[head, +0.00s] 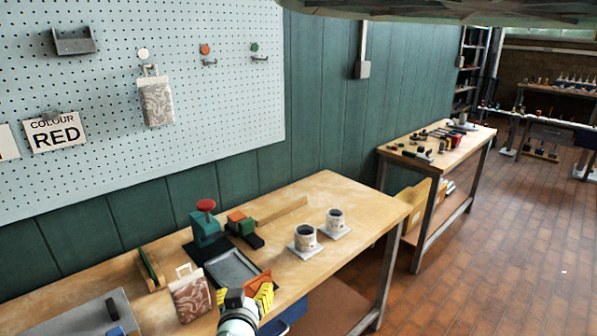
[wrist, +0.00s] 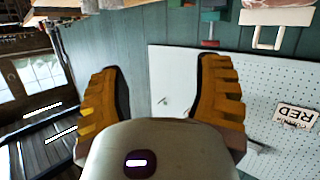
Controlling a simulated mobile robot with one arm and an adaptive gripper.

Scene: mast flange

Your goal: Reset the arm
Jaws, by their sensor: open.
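My gripper (head: 262,298) is in the lower middle of the head view, over the front part of the near workbench (head: 160,314). In the wrist view its two yellow ribbed fingers (wrist: 160,88) stand wide apart, with nothing between them. The wrist view is upside down and looks past the fingers to the green wall (wrist: 125,55) and the pegboard (wrist: 275,75). Just left of my gripper in the head view, a patterned bag (head: 190,297) with a handle stands on the bench. An orange piece (head: 257,285) shows right behind the fingers; whether they touch it cannot be told.
A dark tray (head: 232,268), a green device with a red knob (head: 206,224) and two cups on coasters (head: 305,238) (head: 335,220) stand on the bench. Another patterned bag (head: 156,100) hangs on the pegboard beside a RED sign (head: 55,132). Open brick floor (head: 500,240) lies to the right.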

